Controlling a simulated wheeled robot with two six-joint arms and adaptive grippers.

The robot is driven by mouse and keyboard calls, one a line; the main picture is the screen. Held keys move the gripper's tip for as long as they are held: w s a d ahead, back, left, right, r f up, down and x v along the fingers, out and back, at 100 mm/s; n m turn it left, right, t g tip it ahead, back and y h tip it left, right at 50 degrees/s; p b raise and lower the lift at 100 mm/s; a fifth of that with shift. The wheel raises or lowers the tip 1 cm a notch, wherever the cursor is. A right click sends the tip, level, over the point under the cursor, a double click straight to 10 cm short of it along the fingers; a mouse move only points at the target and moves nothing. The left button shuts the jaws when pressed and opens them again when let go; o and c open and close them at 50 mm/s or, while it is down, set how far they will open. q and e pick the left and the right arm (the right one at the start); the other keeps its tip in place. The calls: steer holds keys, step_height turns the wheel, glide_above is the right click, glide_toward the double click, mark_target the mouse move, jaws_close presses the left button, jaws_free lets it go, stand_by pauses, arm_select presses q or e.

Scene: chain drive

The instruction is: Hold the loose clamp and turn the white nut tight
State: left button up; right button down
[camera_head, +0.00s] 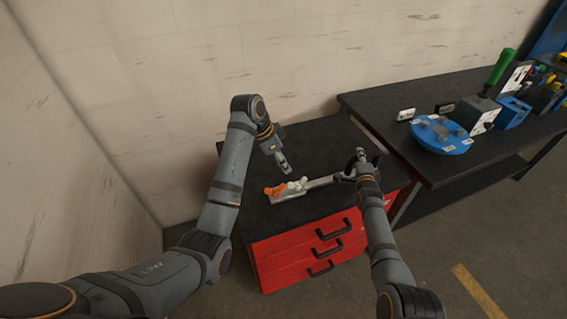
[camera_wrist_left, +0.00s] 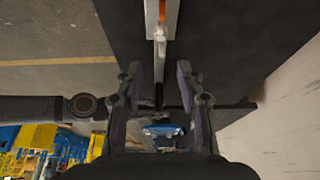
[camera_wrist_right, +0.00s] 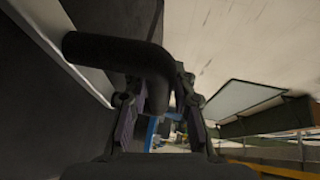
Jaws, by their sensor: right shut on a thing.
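The clamp's pale metal bar (camera_head: 321,183) lies on the black top of the red drawer cabinet. Its left end carries an orange part (camera_head: 273,190) and small white pieces (camera_head: 301,182); which of these is the white nut is too small to tell. My left gripper (camera_head: 287,170) is above the bar near the white pieces, apart from them. In the left wrist view (camera_wrist_left: 158,82) its fingers are open and empty, with the bar beyond the tips. My right gripper (camera_head: 354,164) is shut on a black curved handle (camera_wrist_right: 115,50) at the bar's right end.
The black cabinet top (camera_head: 330,140) is otherwise bare. A black workbench (camera_head: 385,110) at the right holds a blue round plate (camera_head: 440,134), a block with a green handle (camera_head: 500,67) and blue bins (camera_head: 512,113). A pale wall stands behind the cabinet.

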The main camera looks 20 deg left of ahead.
mark_target(297, 183)
arm_select(q)
steer(key=w+d+f+m, duration=0.1)
steer(key=f, duration=0.2)
steer(key=w+d+f+m+g, duration=0.1)
steer(key=f, duration=0.3)
steer(key=w+d+f+m, duration=0.1)
steer(key=f+m, duration=0.1)
steer(key=f, duration=0.2)
steer(key=shift+w+d+h, duration=0.1)
steer(key=shift+d+h, duration=0.1)
steer(key=shift+h, duration=0.2)
